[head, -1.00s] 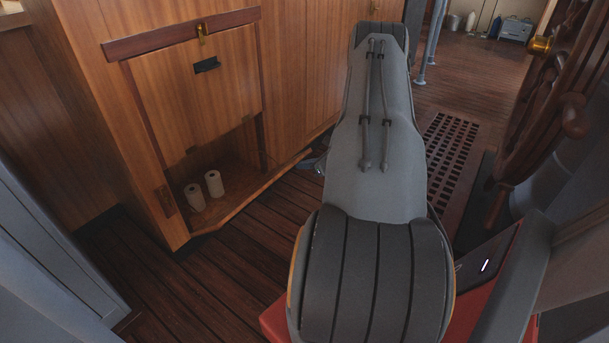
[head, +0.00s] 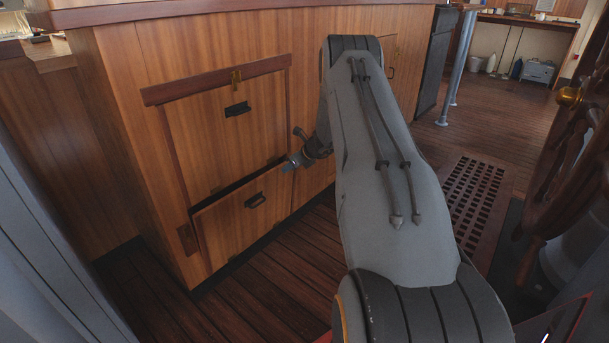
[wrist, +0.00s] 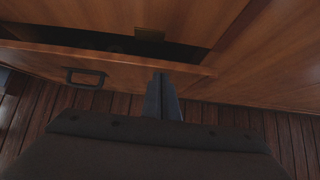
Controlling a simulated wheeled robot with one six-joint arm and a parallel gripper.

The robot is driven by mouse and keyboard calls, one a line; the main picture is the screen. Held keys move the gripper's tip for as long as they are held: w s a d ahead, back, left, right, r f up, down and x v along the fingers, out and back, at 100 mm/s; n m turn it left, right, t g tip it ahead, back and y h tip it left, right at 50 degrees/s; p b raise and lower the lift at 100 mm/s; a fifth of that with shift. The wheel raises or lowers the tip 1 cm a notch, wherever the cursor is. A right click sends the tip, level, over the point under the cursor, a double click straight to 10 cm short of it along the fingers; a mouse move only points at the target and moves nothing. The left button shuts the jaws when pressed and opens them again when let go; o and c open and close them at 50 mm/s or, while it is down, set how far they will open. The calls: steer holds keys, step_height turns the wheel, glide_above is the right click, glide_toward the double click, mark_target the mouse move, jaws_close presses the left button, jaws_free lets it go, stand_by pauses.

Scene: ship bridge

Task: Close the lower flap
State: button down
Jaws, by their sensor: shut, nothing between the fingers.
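The lower flap (head: 243,218) is a wooden panel with a dark recessed handle, swung up close to the cabinet front. A narrow dark gap runs along its top edge, so it stands slightly ajar. In the wrist view the flap (wrist: 120,70) shows from above, its handle at the left and the dark opening behind its top edge. My gripper (head: 290,163) is at the flap's upper right corner. In the wrist view my gripper (wrist: 160,82) is shut and empty, its tips at the flap's top edge near the right end; contact looks likely but is not certain.
A wooden wheel (head: 570,190) stands at the right. Plank floor (head: 280,260) in front of the cabinet is clear.

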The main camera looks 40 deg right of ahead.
steer(key=shift+w+r, duration=0.1)
steer(key=shift+w, duration=0.55)
steer(key=shift+d, duration=0.1)
steer(key=shift+s+r, duration=0.1)
